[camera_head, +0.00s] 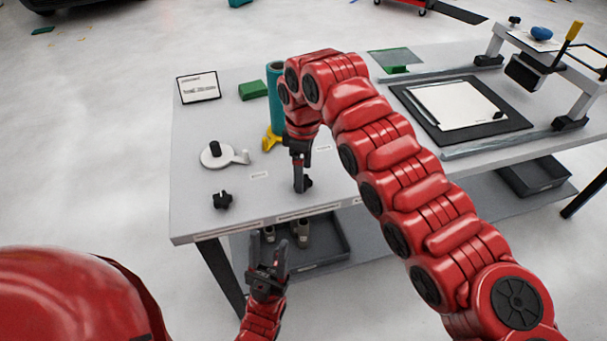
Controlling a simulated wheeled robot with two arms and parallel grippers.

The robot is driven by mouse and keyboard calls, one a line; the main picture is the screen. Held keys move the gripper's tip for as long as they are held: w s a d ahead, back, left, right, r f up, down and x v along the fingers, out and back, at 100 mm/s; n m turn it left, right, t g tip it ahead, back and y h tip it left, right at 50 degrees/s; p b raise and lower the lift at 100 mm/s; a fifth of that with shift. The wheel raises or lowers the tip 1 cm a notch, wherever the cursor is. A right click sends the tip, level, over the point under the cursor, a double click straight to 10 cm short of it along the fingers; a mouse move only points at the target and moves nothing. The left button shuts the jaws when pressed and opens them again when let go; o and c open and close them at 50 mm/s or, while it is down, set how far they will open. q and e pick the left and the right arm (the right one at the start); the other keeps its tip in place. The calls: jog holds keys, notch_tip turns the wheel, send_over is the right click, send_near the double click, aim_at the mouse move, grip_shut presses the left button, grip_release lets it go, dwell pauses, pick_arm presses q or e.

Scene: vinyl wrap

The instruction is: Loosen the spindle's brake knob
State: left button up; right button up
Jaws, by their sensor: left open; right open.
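A white round spindle base (213,155) with a short black post and a pale side arm sits at the left of the table. A black lobed knob (222,200), which looks like the brake knob, is on the tabletop just in front of it, near the front edge. My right gripper (302,184) points down at the table's front edge, well to the right of that knob; its fingertips are small and dark. My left gripper (269,245) is open and empty, in front of and below the table edge, pointing up toward the table.
A teal roll (275,90) stands behind my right gripper, with a yellow tool (270,138) at its foot. A green block (252,91) and a small sign (198,87) lie behind. A black mat (420,113) is at right. A grey tray (325,255) sits below the tabletop.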

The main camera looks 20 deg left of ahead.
notch_tip(320, 180, up, 16)
jog(key=p, duration=0.7)
jog(key=shift+f, duration=0.2)
